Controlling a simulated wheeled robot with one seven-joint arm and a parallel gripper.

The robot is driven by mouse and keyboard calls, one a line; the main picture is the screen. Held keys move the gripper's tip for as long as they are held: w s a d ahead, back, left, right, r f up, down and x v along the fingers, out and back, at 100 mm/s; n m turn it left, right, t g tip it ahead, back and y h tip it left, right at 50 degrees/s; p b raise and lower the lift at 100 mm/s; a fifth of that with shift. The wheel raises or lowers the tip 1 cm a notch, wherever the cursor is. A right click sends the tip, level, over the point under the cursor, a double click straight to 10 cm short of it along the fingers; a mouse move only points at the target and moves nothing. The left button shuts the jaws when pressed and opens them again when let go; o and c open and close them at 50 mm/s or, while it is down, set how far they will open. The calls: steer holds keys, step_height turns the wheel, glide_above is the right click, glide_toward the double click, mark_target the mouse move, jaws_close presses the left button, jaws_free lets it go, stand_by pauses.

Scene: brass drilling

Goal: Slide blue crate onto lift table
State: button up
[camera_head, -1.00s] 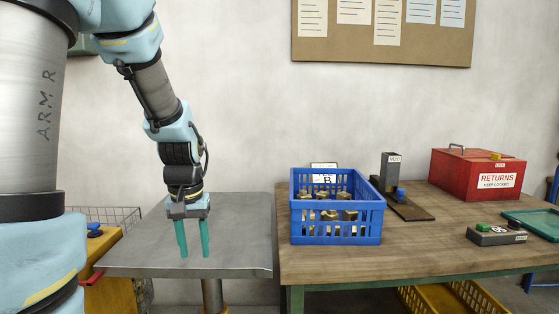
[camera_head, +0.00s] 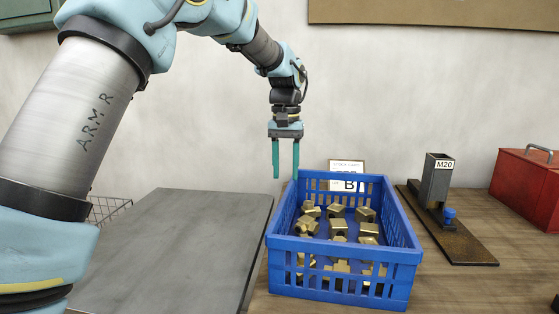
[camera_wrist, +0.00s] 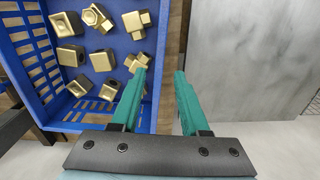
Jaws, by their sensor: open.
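The blue crate (camera_head: 345,286) stands on the wooden workbench, close to its left edge, and holds several brass fittings (camera_head: 338,227). The lift table (camera_head: 180,240) is a bare grey metal plate left of the bench. My gripper (camera_head: 286,177) points down, open and empty, by the crate's far left corner. In the wrist view the crate (camera_wrist: 35,70) is at left and the lift table (camera_wrist: 255,60) at right. There my open fingers (camera_wrist: 160,72) appear on either side of the crate's wall that faces the lift table. I cannot tell their height above it.
A label card (camera_head: 346,168) marked B stands behind the crate. A dark M20 stand (camera_head: 437,180) on a base plate is to the right, with a red box (camera_head: 527,185) beyond it. A wire basket (camera_head: 108,209) is at far left.

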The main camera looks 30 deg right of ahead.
mark_target(287, 205)
steer(key=shift+w+d+r, duration=0.1)
steer(key=shift+d, duration=0.3)
step_height(287, 205, down, 11)
steer(key=shift+r+p, duration=0.1)
steer(key=shift+p, duration=0.95)
steer(key=shift+c, duration=0.2)
jaws_close()
stand_by(0.7)
